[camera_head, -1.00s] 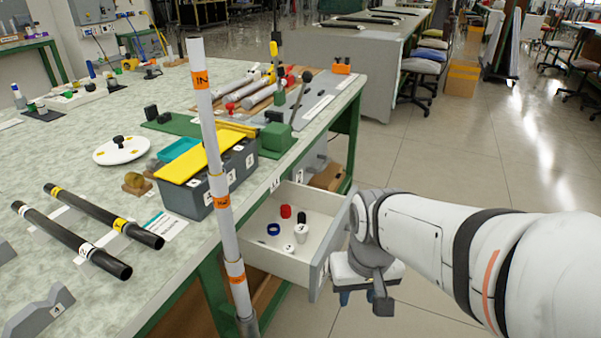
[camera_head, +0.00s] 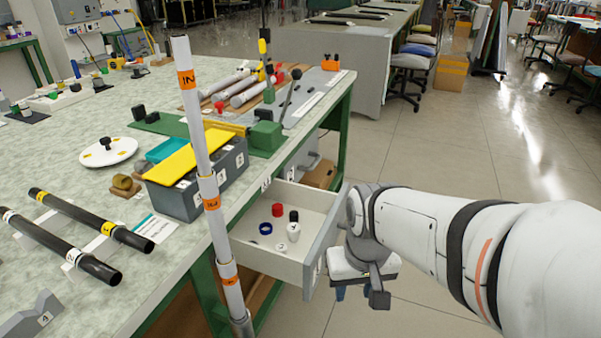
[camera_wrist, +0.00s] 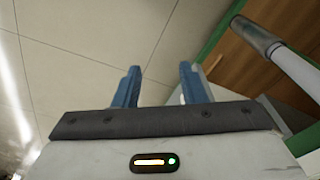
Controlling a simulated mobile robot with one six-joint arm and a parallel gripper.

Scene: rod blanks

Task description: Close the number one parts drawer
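The parts drawer (camera_head: 270,258) is a pale, open box sticking out from under the green-framed bench, with a grey front panel (camera_head: 318,255). A red cap, a blue ring and small black and white parts lie in it. My gripper (camera_head: 354,292) is just outside the front panel, pointing down, with my wrist partly covering the panel's far end. In the wrist view my gripper's two blue fingers (camera_wrist: 158,78) are apart, with only floor visible between them. I cannot tell whether the gripper touches the drawer. The drawer's number is not readable.
A tall white pole with orange labels (camera_head: 211,190) stands in front of the bench, left of the drawer. The bench top (camera_head: 60,165) holds black rods, a grey bin with a yellow lid (camera_head: 187,163) and fixtures. Tiled floor (camera_head: 420,165) is clear beyond my arm.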

